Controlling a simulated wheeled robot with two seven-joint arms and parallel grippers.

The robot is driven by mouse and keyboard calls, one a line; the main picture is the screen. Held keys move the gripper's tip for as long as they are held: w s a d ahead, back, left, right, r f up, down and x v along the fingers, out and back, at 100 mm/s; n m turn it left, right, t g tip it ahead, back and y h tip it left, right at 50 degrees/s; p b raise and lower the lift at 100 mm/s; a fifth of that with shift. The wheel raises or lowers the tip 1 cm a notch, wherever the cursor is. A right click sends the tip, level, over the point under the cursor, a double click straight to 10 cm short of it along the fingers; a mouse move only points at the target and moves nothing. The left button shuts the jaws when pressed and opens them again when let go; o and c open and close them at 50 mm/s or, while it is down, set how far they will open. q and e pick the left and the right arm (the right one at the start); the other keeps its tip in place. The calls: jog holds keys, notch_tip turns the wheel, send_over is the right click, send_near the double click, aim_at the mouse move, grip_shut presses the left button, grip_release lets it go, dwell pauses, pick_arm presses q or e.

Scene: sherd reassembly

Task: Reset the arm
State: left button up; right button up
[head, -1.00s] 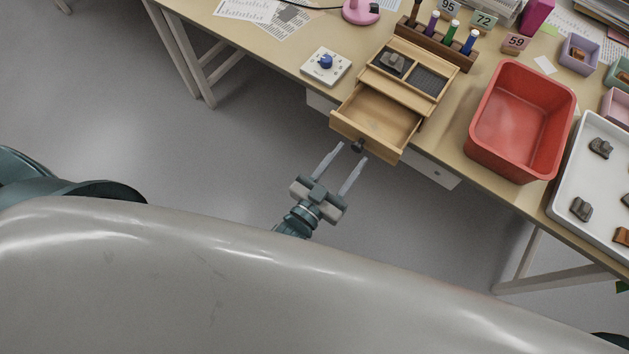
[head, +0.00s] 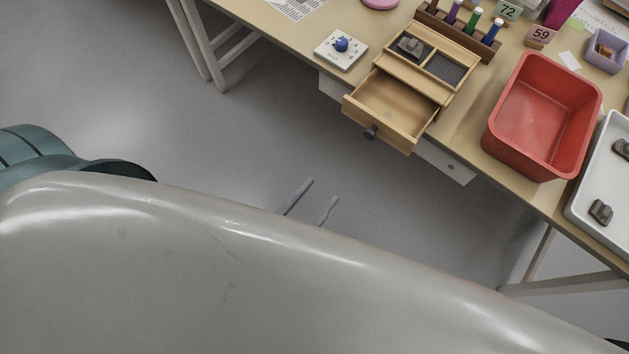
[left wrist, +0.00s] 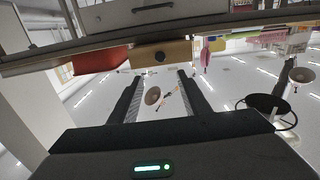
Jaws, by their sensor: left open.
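My left gripper (head: 312,204) is open and empty below the table's front edge. In the head view only its two finger ends show; my pale body hides the rest. In the left wrist view both dark fingers (left wrist: 160,97) are spread apart with nothing between them. A small wooden box (head: 437,62) on the table has its drawer (head: 393,104) pulled out over the edge. The drawer's dark knob (head: 370,133) is clear of the fingers, and it also shows in the left wrist view (left wrist: 159,57). My right gripper is not in view.
A red bin (head: 541,117) stands right of the box, with a white tray (head: 585,205) holding dark sherds beyond it. A white dial box (head: 341,50) is to the left. A sherd (head: 410,45) lies in the box's top compartment. Open floor lies before the table.

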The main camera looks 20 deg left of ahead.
pick_arm(q)
jog(key=shift+s, duration=0.15)
dwell(0.4)
jog(key=s+a+f+g+y, duration=0.1)
jog(key=s+a+f+g, duration=0.1)
jog(key=f, duration=1.3)
jog(key=s+a+f+g+y, duration=0.1)
jog(key=s+a+f+g, duration=0.2)
jog(key=f, duration=1.2)
jog(key=s+a+f+n+g+y, duration=0.1)
jog(key=a+f+g, duration=0.4)
jog(key=f, duration=1.1)
jog(key=shift+s+g+y, duration=0.6)
jog(key=shift+s+g, duration=0.35)
jog(key=shift+g, duration=0.05)
jog(key=shift+a, duration=0.1)
